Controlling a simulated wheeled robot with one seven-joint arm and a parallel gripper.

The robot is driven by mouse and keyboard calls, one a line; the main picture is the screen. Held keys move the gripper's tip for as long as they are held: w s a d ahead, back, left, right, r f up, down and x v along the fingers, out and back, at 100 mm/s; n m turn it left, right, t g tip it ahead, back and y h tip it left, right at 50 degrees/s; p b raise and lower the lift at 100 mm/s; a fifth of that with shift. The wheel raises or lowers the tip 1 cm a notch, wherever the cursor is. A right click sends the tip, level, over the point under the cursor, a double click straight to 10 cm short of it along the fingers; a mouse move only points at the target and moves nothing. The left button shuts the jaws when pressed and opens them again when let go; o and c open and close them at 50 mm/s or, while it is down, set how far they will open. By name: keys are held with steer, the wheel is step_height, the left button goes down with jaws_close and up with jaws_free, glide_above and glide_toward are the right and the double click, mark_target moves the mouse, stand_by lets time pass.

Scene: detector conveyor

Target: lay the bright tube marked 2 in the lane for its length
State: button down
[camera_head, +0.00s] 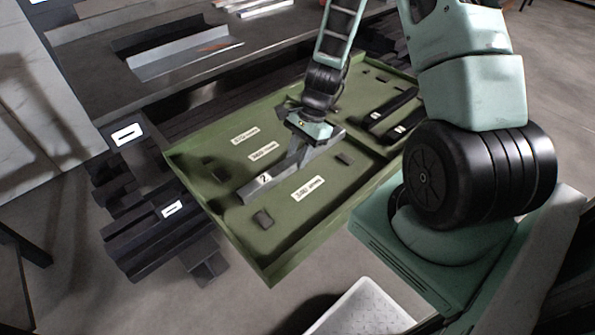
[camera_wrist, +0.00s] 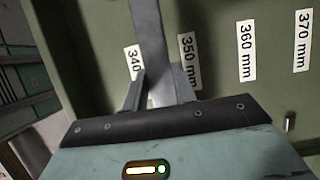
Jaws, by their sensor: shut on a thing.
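The bright grey tube (camera_head: 253,187) carries a white label with a 2 near its lower left end. My gripper (camera_head: 308,140) is shut on it toward its upper right end, over the green tray (camera_head: 190,160). In the wrist view the tube (camera_wrist: 150,35) runs up from between my fingers (camera_wrist: 158,85). There it passes between the 340 label (camera_wrist: 134,62) and the 350 mm label (camera_wrist: 189,60). I cannot tell whether it touches the tray floor. The 360 mm label (camera_wrist: 246,50) and 370 mm label (camera_wrist: 302,40) lie farther right.
Two dark labelled bars (camera_head: 393,107) lie at the tray's right side. Small dark blocks (camera_head: 263,219) stand on the tray floor. A white perforated bin (camera_head: 362,312) is below the tray. Dark stacked bars (camera_head: 165,238) stand left of it, and a grey bench (camera_head: 90,85) behind.

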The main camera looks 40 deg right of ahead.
mark_target(298, 176)
steer(key=shift+f+b, duration=0.4)
steer(key=shift+f, duration=2)
steer(key=shift+f, duration=0.15)
steer(key=c, duration=1.1)
jaws_free()
